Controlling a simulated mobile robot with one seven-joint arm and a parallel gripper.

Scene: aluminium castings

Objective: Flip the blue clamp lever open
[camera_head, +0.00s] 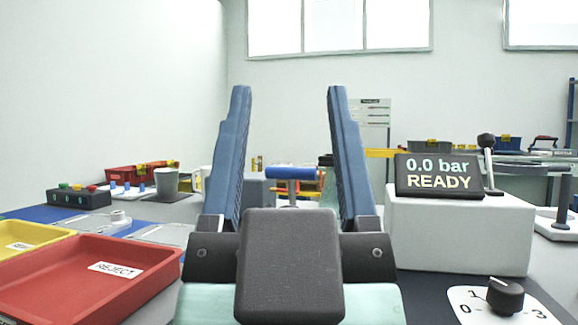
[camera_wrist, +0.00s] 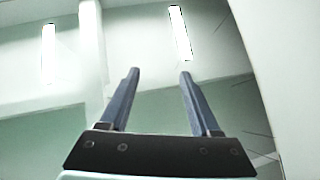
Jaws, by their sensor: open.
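The blue clamp lever (camera_head: 290,173) shows in the head view as a short blue horizontal bar on a grey post, beyond my gripper and framed between its fingers. My gripper (camera_head: 288,92) stands upright in the foreground with its two blue fingers wide apart and nothing between them. Its dark palm block hides what lies below the lever. In the wrist view my gripper (camera_wrist: 159,72) is also open and empty, pointing toward the ceiling and wall; the lever does not show there.
A red REJECT tray (camera_head: 60,285) and a yellow tray (camera_head: 28,243) lie at the left. A button box (camera_head: 79,198) and a grey cup (camera_head: 166,182) stand behind. At the right are a display reading 0.0 bar READY (camera_head: 438,175) on a white box (camera_head: 460,232) and a dial (camera_head: 505,296).

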